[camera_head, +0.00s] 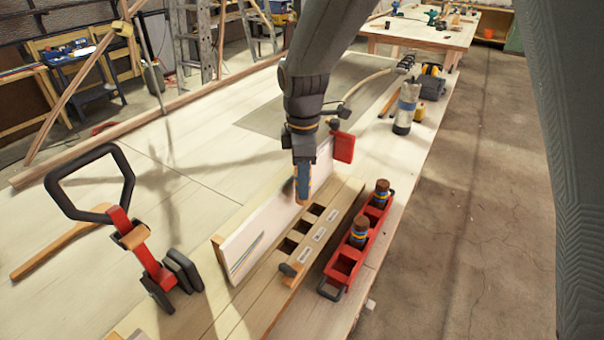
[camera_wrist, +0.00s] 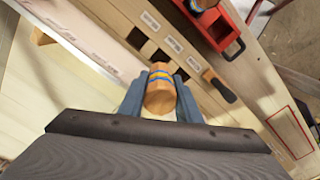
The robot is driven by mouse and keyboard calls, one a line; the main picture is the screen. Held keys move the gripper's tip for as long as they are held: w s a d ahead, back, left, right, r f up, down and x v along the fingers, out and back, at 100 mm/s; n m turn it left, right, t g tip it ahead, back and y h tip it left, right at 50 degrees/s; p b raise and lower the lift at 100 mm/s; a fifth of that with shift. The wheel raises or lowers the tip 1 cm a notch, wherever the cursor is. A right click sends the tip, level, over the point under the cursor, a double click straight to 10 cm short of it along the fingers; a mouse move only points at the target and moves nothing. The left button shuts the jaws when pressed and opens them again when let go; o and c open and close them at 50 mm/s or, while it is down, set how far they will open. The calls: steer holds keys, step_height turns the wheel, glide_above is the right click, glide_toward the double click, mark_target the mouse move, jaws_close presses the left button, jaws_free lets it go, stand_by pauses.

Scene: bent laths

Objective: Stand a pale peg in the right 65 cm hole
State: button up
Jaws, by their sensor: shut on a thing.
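My gripper (camera_head: 303,190) points down above the holed wooden block (camera_head: 263,312), near its far end and beside the white upright board. It is shut on a pale peg (camera_wrist: 160,92), which has blue and yellow bands and shows between the fingers in the wrist view. The block has a row of square dark holes (camera_head: 288,245) with small white labels (camera_head: 319,234) beside them, too small to read. In the wrist view, holes (camera_wrist: 137,38) lie beyond the peg. The peg appears above the block, outside the visible holes; its lower end is hidden.
A red tray (camera_head: 328,292) with two dark brown banded pegs (camera_head: 360,231) and empty compartments stands right of the block. A white board (camera_head: 240,240) stands along the block's left side. A red-and-black clamp-like tool (camera_head: 145,250) stands at left. A bottle (camera_head: 406,108) stands behind.

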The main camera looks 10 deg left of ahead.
mark_target(302, 203)
steer(key=shift+f+b, duration=2.75)
steer(key=shift+f, duration=1.55)
steer(key=shift+f+b, duration=0.6)
steer(key=shift+f, duration=0.5)
steer(key=o, duration=1.2)
steer(key=shift+c, duration=0.2)
steer(key=shift+r, duration=0.1)
steer(key=shift+r, duration=0.1)
steer(key=shift+w+a+r+p, duration=0.1)
steer(key=shift+a+r+p, duration=0.05)
steer(key=shift+r+p, duration=3.75)
steer(key=shift+r+b, duration=0.55)
steer(key=shift+b, duration=0.1)
